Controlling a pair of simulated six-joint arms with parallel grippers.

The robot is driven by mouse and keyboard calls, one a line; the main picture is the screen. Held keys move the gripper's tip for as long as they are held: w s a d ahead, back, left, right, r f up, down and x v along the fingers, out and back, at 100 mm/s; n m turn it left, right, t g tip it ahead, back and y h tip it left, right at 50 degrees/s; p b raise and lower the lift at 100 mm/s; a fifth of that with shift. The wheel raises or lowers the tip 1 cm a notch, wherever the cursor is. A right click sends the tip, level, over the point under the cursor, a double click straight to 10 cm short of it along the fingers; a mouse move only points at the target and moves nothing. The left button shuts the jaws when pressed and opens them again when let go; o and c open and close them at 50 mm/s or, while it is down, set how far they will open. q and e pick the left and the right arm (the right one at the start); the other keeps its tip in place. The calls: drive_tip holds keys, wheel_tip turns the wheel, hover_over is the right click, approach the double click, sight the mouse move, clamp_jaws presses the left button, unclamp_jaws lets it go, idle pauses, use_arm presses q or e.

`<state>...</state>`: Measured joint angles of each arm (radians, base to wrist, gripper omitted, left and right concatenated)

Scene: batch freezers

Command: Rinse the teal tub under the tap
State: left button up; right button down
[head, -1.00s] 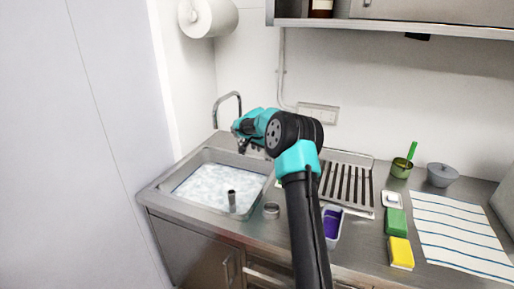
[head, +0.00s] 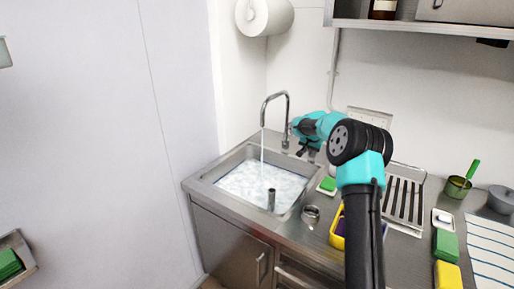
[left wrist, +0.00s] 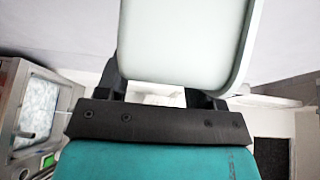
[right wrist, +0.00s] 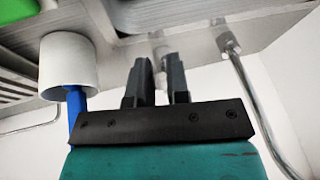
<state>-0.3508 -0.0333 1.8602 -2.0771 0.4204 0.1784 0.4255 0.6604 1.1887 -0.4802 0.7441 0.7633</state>
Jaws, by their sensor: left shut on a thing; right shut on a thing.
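A pale, faintly green-white tub (left wrist: 185,45) fills the upper middle of the left wrist view, so close that only its smooth side and rounded corner show. My right gripper (head: 303,148) is at the tap's base, right of the spout. In the right wrist view its fingers (right wrist: 158,65) are shut on a small metal part, apparently the tap's lever.
The sink (head: 224,195) holds foamy water and a short upright pipe (head: 271,199). A metal ring (head: 311,213), a green block (head: 327,185) and a yellow-edged container (head: 337,228) crowd its right side. A tray with green things (head: 14,248) shows at lower left.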

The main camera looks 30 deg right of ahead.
drive_tip(key=c, duration=1.1)
unclamp_jaws()
drive_tip(key=shift+r, duration=0.1)
drive_tip(key=v, duration=1.1)
drive_tip(key=shift+a+r, duration=0.2)
drive_tip(key=shift+r, duration=0.15)
drive_tip(key=shift+s, duration=0.1)
